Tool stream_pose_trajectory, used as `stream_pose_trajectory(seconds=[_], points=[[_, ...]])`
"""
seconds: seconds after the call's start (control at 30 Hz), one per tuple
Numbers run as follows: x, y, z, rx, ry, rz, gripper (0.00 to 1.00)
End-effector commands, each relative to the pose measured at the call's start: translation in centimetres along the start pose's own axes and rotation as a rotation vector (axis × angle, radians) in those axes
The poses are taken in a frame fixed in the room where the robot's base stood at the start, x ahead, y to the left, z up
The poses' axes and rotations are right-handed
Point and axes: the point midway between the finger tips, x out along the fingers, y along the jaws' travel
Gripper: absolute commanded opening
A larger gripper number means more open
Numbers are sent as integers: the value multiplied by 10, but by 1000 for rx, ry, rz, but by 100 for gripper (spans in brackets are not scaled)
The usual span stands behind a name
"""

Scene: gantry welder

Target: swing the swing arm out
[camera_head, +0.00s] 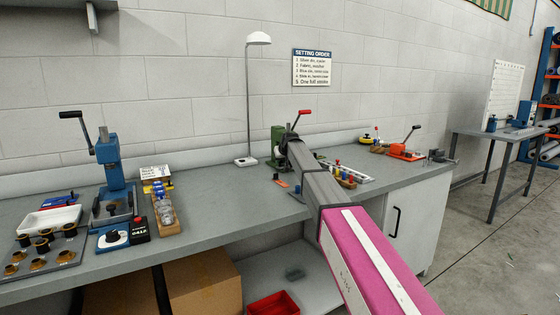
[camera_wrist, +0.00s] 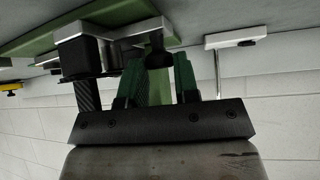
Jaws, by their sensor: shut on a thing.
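A green bench press (camera_head: 278,142) with a red-gripped lever (camera_head: 304,112) stands at the back of the workbench. My arm reaches to it and hides much of its front. In the wrist view, which is upside down, my gripper (camera_wrist: 158,75) has its green fingers on either side of a dark knob (camera_wrist: 157,52). They are shut on it. The knob sits at a pale metal bar (camera_wrist: 138,29), which looks like the swing arm, under the green plate (camera_wrist: 100,20). A black cylindrical part hangs beside it on the left. My gripper's fingertips are hidden in the head view.
A white lamp (camera_head: 258,39) stands just left of the press. A blue press (camera_head: 111,158) and trays of small parts fill the left of the bench (camera_head: 222,208). An orange-based lever tool (camera_head: 405,151) stands to the right. A cardboard box (camera_head: 185,285) is below.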

Motion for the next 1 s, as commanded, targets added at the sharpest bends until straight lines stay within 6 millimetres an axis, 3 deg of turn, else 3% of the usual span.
stream_pose_trajectory(seconds=[1.0], points=[[-53,47,52,-341,0,-342,0]])
